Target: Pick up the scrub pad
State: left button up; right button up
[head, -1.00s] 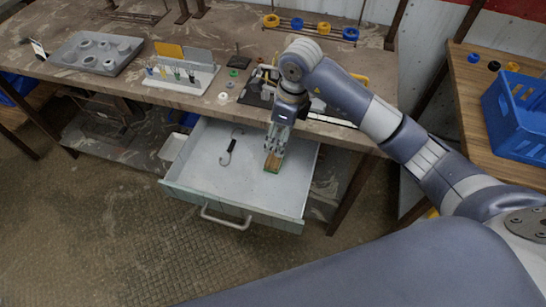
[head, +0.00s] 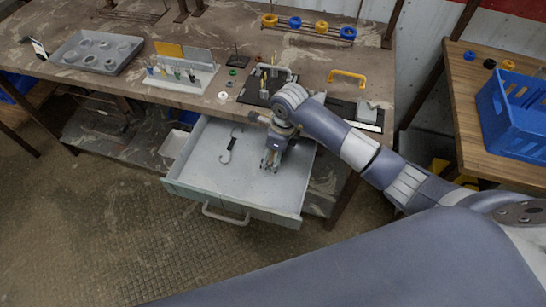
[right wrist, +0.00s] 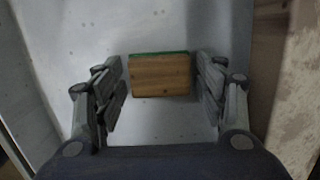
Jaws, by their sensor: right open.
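The scrub pad (right wrist: 160,76) is a small brown block with a green edge at its far side. In the right wrist view it lies on the pale floor of the open drawer (head: 205,180), between the spread fingers of my right gripper (right wrist: 161,90), with a gap on each side. In the head view my right gripper (head: 270,163) points down into the drawer and hides the pad. The gripper is open and empty. My left gripper is not in view.
A black-handled hook (head: 230,148) lies in the drawer, left of the gripper. The drawer's walls surround the gripper, with the worktable (head: 190,103) above and behind. A yellow handle (head: 347,77) and a blue crate (head: 517,115) stand to the right.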

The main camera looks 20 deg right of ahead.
jog(key=c, duration=0.8)
jog(key=shift+r, duration=0.1)
notch_tip(320, 180, up, 10)
jog(key=shift+f+b, duration=0.1)
jog(key=shift+b, duration=0.75)
